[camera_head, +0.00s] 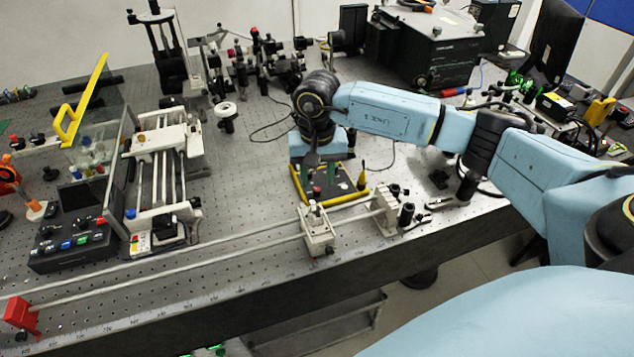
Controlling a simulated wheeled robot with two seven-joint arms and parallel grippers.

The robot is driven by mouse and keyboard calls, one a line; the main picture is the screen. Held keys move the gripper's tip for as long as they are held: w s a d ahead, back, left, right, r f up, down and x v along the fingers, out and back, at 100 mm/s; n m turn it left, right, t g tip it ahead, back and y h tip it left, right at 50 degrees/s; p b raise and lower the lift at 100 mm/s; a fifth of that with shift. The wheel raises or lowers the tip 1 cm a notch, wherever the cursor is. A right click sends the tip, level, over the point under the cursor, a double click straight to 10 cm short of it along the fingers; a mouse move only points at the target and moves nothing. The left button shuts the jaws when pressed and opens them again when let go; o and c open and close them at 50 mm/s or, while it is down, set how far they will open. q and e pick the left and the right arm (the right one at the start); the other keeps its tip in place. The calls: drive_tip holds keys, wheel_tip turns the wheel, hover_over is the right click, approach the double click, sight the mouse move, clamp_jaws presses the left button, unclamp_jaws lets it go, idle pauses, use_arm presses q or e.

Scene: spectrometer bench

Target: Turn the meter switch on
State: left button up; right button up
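A flat dark panel with a yellow rim (352,199) lies on the bench near the middle; it may be the meter, but its switch cannot be made out. My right arm comes in from the right. My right gripper (312,158) points down over the far left part of the panel and hides some of it. Whether it touches the panel, and whether its fingers are open or shut, cannot be told. My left gripper is not in view.
A long rail (170,268) with a white carriage (318,240) runs along the front edge. Optical mounts and a black box (424,55) stand behind.

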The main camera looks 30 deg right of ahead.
sight(317, 189)
drive_tip(key=shift+f, duration=1.55)
drive_tip(key=shift+c, duration=0.2)
clamp_jaws()
